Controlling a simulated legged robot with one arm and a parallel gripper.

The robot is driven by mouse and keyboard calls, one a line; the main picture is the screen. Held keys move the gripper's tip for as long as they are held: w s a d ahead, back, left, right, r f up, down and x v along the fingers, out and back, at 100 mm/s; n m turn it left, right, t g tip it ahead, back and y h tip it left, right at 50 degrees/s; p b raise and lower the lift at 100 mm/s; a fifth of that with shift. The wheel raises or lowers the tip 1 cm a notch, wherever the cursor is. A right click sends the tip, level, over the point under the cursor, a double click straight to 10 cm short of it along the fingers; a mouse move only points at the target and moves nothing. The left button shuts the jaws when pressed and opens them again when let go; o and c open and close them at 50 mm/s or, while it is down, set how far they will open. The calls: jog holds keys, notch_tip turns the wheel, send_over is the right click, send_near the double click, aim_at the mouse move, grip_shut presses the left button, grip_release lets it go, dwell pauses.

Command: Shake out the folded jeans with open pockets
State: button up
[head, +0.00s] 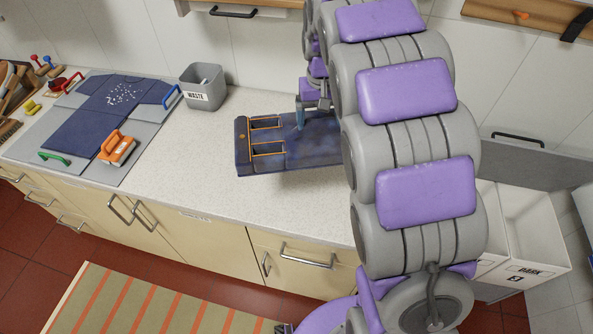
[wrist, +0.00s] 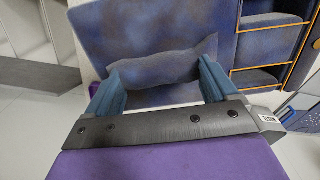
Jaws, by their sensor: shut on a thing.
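The folded jeans (head: 316,160) are dark blue with two orange-edged open pockets, at or just above the worktop in the middle of the head view. I cannot tell whether they touch it. My gripper (head: 300,122) comes down on their far side. In the wrist view, the blue fingers of my gripper (wrist: 161,72) are on either side of a bunched fold of the jeans (wrist: 130,30) and shut on it. The orange-edged pockets show at the upper right there. My arm hides the right end of the jeans in the head view.
A grey waste bin (head: 203,88) stands left of the jeans. Further left, a dark blue garment (head: 85,120) with white specks lies on a grey board, with an orange brush (head: 117,147). White bins (head: 535,230) stand at the right. The worktop (head: 190,150) between is clear.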

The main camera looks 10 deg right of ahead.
notch_tip(320, 180, down, 13)
jog(key=shift+f, duration=0.2)
